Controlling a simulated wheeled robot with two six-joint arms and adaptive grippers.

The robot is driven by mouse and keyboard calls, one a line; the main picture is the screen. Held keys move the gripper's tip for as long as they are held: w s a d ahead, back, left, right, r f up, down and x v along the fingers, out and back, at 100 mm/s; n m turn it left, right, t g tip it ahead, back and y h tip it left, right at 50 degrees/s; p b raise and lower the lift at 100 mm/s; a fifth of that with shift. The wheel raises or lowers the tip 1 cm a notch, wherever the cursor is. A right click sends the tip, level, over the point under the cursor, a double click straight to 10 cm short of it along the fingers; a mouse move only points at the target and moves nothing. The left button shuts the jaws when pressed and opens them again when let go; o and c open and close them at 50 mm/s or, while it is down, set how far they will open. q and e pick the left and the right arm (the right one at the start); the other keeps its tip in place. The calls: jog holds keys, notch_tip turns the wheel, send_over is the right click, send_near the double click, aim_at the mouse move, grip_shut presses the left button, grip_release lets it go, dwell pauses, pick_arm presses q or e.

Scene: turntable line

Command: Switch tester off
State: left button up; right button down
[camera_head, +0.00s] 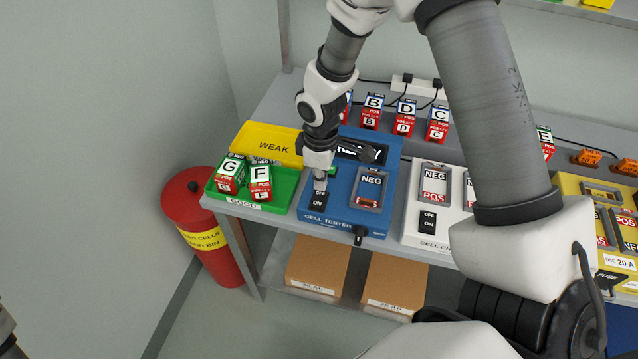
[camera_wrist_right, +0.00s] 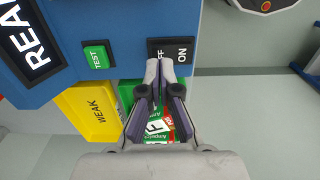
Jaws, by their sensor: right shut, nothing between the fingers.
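The blue cell tester (camera_head: 345,226) stands on the bench, left of centre. Its black OFF/ON switch (camera_head: 318,201) is at its front left and also shows in the right wrist view (camera_wrist_right: 184,51). A dark display with white letters (camera_head: 360,150) is partly hidden by my right gripper; the wrist view shows "REA" on it. My right gripper (camera_head: 320,184) is shut and empty, fingers pointing down at the OFF end of the switch. Its fingertips cover part of the OFF label; whether they touch cannot be told. My left gripper is out of view.
A green GOOD tray (camera_head: 280,195) with cells G and F and a yellow WEAK tray (camera_head: 268,143) stand left of the tester. A green TEST button (camera_wrist_right: 96,56) is near the switch. A white cell charger (camera_head: 410,222) stands right. A red bin (camera_head: 190,205) is on the floor.

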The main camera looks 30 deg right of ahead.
aim_at(321, 193)
jog(key=shift+f+b, duration=0.7)
jog(key=shift+f, duration=0.5)
dwell(1.0)
jog(key=shift+r, duration=0.1)
notch_tip(321, 193, up, 7)
jog(key=p, duration=0.7)
